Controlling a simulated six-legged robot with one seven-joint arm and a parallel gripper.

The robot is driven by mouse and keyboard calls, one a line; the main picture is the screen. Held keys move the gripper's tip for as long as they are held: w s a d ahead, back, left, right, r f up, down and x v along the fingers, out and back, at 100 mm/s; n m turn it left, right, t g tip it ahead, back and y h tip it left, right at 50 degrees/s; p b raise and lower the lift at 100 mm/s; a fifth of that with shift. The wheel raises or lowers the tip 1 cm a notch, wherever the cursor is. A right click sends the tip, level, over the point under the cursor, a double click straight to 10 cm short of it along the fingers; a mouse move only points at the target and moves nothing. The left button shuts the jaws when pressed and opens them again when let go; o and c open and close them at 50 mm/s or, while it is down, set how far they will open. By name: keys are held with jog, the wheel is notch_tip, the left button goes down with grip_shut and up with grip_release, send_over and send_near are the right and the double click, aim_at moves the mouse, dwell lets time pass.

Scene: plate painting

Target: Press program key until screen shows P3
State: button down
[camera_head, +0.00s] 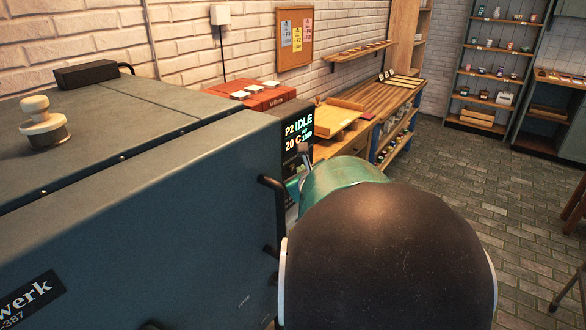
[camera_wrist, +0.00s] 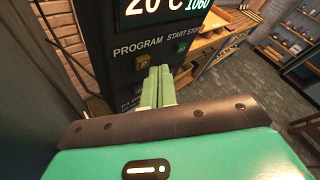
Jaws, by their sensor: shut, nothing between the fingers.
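The kiln's control panel (camera_head: 291,150) stands at the end of the blue-grey kiln. Its screen (camera_head: 299,130) reads P2, IDLE, 20 C and a set value of 1060 in the head view. In the wrist view the lower part of the screen (camera_wrist: 165,8) shows 20°C and 1060. The amber program key (camera_wrist: 143,62) sits under the PROGRAM label. My gripper (camera_wrist: 159,69) is shut, its pale green fingers side by side and empty. Its tips appear just right of and below the program key; whether they touch the panel I cannot tell. My arm hides the keys in the head view.
A green key (camera_wrist: 181,47) sits under the START STOP label, right of my fingertips. Dark handles (camera_head: 270,184) stick out from the kiln front (camera_head: 150,230). A wooden workbench (camera_head: 372,98) stands beyond the panel. The tiled floor (camera_head: 480,180) at right is open.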

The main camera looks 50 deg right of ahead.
jog(key=shift+w+a+n, duration=0.15)
jog(key=shift+w+a, duration=0.05)
jog(key=shift+a, duration=0.25)
jog(key=shift+w+a+n, duration=0.15)
jog(key=shift+a, duration=0.3)
jog(key=shift+s+f, duration=0.1)
jog(key=shift+s, duration=0.15)
jog(key=s, duration=0.4)
jog(key=shift+s+d, duration=0.4)
jog(key=shift+d, duration=0.1)
jog(key=shift+s, duration=0.1)
